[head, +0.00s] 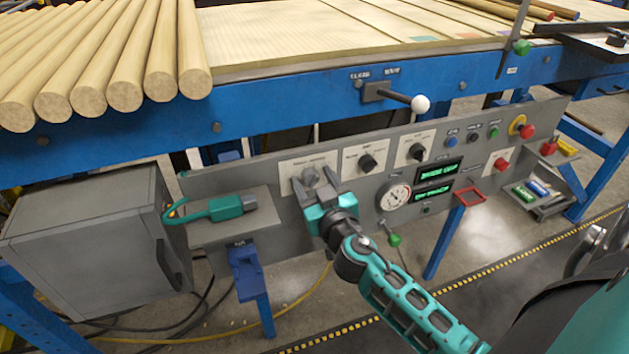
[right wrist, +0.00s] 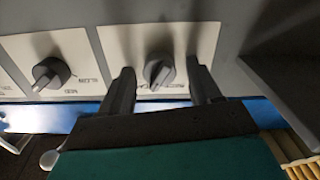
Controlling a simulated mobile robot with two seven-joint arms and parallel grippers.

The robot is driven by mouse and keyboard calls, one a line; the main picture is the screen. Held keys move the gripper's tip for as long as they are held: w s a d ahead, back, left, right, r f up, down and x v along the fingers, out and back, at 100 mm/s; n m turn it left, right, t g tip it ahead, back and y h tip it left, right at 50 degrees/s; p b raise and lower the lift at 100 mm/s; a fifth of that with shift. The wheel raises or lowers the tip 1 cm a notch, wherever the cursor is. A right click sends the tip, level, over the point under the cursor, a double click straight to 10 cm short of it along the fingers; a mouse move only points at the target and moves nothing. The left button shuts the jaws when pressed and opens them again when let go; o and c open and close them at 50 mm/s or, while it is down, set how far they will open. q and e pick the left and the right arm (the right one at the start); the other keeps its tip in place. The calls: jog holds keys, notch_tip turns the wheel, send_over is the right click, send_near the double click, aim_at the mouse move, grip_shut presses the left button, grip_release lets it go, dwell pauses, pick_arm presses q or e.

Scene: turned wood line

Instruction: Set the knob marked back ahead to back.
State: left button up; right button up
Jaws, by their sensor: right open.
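My right gripper (head: 311,188) is at the leftmost of three dark rotary knobs on the grey control panel. It is open, and in the right wrist view its fingers (right wrist: 163,82) stand on either side of that knob (right wrist: 160,71), with gaps showing beside it. The knob (head: 311,175) is partly hidden by the gripper in the head view. Its pale plate carries small lettering too blurred to read, so I cannot confirm the back and ahead marks. The middle knob (head: 368,162) also shows in the right wrist view (right wrist: 50,73). My left gripper is not in view.
The third knob (head: 417,151) sits further right, above a gauge (head: 394,197) and two green displays. A white-tipped lever (head: 420,104) juts from the blue rail above. A teal-green handled device (head: 215,209) rests on a ledge left of the gripper. Red buttons are at the right.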

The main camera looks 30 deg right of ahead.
jog(key=c, duration=1)
jog(key=shift+c, duration=0.2)
jog(key=shift+n, duration=1.2)
jog(key=n, duration=0.3)
jog(key=shift+n, duration=0.3)
jog(key=n, duration=0.4)
jog(key=shift+a+f+n, duration=0.1)
jog(key=shift+n, duration=0.8)
